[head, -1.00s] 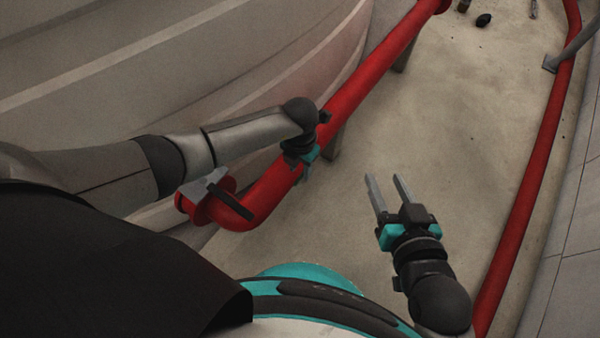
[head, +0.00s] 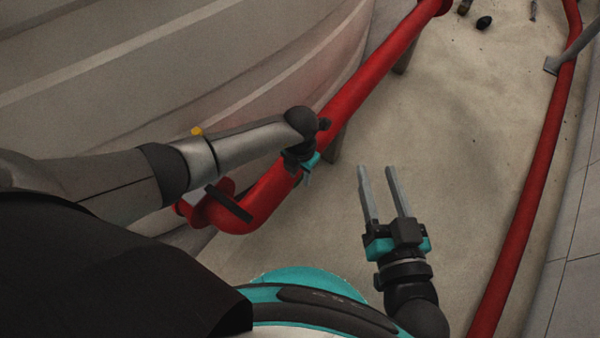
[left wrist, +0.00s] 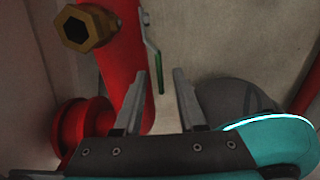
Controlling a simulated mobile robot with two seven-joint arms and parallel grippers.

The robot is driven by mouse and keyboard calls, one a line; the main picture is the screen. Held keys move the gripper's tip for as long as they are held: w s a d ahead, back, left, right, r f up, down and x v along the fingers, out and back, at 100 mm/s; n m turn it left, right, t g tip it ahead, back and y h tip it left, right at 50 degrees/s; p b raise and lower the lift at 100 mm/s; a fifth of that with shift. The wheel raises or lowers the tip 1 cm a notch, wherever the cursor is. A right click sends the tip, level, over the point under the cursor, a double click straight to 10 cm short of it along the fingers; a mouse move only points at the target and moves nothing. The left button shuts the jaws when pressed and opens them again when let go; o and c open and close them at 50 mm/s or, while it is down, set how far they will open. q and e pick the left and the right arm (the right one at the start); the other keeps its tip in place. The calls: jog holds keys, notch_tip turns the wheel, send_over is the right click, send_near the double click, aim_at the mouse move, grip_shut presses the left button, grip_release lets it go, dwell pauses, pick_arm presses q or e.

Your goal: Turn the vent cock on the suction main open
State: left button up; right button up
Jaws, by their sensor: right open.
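The red suction main (head: 357,98) runs diagonally beside the tank and ends in an elbow near my base. In the left wrist view, a narrow green lever (left wrist: 153,66) with a pale edge stands beside the red pipe (left wrist: 123,55), seemingly the vent cock's handle. My left gripper (left wrist: 158,78) is open, its fingers apart, with the lever's lower end showing between and beyond the tips. No contact is visible. In the head view, my left gripper (head: 304,176) is at the pipe, mostly hidden by its wrist. My right gripper (head: 379,172) is open and empty over the floor.
A brass hex fitting (left wrist: 85,27) shows near the pipe in the left wrist view. A dark bar handle (head: 229,204) sits by the elbow. The pale tank (head: 220,60) borders the left arm; another red pipe (head: 528,205) runs at right. Floor between is mostly clear.

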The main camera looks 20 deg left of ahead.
pick_arm(q)
grip_shut()
dwell(1.3)
